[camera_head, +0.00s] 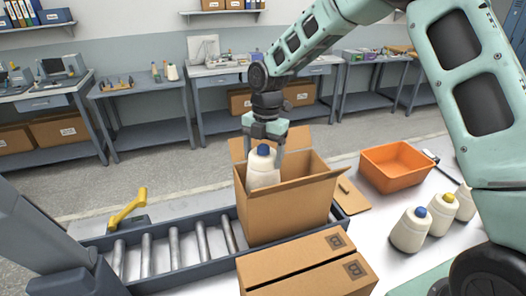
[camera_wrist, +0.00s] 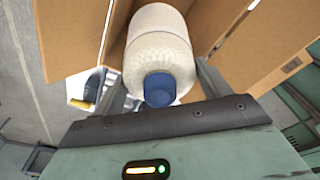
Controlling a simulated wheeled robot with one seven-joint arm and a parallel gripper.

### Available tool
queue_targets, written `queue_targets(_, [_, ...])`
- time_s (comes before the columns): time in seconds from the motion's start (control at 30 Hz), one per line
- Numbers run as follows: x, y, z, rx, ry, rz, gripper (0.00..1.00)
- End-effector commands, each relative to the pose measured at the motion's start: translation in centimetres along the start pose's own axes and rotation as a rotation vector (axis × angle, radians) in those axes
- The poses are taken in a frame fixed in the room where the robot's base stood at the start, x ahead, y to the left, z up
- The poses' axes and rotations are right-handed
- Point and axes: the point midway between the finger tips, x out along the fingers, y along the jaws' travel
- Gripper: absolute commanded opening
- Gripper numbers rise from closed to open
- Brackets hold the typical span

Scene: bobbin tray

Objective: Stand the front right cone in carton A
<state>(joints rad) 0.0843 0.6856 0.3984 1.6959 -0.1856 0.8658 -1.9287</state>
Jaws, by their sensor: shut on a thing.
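My gripper (camera_head: 265,150) is shut on a white cone (camera_head: 262,172) with a blue tip, pointing down into the open carton (camera_head: 285,212). The cone is upright, tip up, at the left part of the carton's opening, its lower end hidden by the front wall. I cannot tell whether it touches the carton's floor. In the wrist view the cone (camera_wrist: 158,45) and its blue tip (camera_wrist: 160,90) sit between the fingers, with carton walls on both sides. No letter is readable on the open carton.
Several white cones stand at right, one blue-tipped (camera_head: 409,232), one yellow-tipped (camera_head: 441,214). An orange bin (camera_head: 398,168) is behind them.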

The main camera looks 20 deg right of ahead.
Motion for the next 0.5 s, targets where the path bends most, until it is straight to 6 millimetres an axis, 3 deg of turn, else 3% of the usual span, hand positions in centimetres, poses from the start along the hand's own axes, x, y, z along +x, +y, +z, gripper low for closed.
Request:
queue_targets(0.03, [1.1, 0.0, 0.1, 0.000, 0.000, 0.000, 0.26])
queue_targets(0.5, [6.2, 0.0, 0.8, 0.001, 0.001, 0.000, 0.26])
